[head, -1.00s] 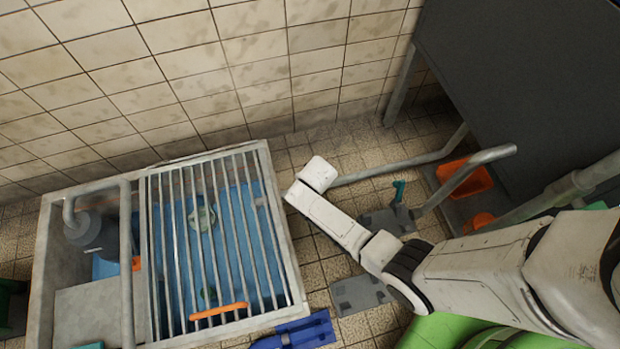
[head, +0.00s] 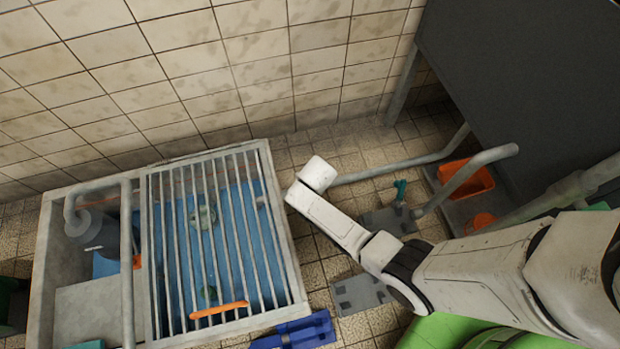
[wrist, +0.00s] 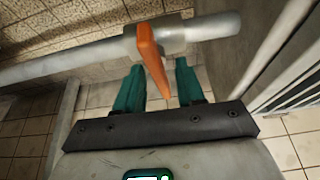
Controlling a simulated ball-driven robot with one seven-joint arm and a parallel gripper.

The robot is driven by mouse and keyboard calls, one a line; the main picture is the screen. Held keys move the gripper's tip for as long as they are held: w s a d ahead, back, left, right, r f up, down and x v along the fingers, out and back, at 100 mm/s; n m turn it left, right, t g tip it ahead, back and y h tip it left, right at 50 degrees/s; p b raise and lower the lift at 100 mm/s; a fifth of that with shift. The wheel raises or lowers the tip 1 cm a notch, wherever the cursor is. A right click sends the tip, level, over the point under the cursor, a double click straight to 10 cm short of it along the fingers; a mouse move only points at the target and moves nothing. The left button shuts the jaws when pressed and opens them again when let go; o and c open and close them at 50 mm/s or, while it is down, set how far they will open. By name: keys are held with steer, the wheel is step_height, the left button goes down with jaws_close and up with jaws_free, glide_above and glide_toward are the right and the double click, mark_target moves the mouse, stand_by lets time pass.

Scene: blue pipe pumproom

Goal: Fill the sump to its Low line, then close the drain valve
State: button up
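The sump (head: 46,262) is a grey tank at lower left in the head view, partly covered by a barred grate (head: 152,270) with an orange bar (head: 219,311). Blue shows beneath the bars, with a pale roundish object in it. No Low line can be made out. In the wrist view an orange valve lever (wrist: 151,60) sits on a grey pipe (wrist: 75,65). My gripper (wrist: 158,85) has two teal fingers, apart on either side of the lever, with gaps visible. I cannot tell whether this lever is the drain valve's.
A grey pump (head: 98,235) and pipe (head: 127,270) stand in the sump's left part. A dark cabinet (head: 530,80) fills the upper right, with orange bins (head: 468,178) below. A blue object (head: 300,332) lies before the sump. Pipes cross the floor on the right.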

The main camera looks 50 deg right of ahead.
steer(key=shift+r, duration=0.15)
steer(key=p+v, duration=0.5)
steer(key=v, duration=0.5)
steer(key=shift+s+r, duration=0.15)
steer(key=shift+r, duration=0.05)
steer(key=shift+a, duration=0.1)
steer(key=s+a+r+n+g+y, duration=0.1)
steer(key=s+a+r+n, duration=0.15)
steer(key=s+r, duration=0.55)
steer(key=s+a+r+n+g+y, duration=0.15)
steer(key=s+r+n, duration=0.25)
steer(key=s+r, duration=0.5)
step_height(320, 180, up, 17)
steer(key=p, duration=1.7)
steer(key=shift+a, duration=0.1)
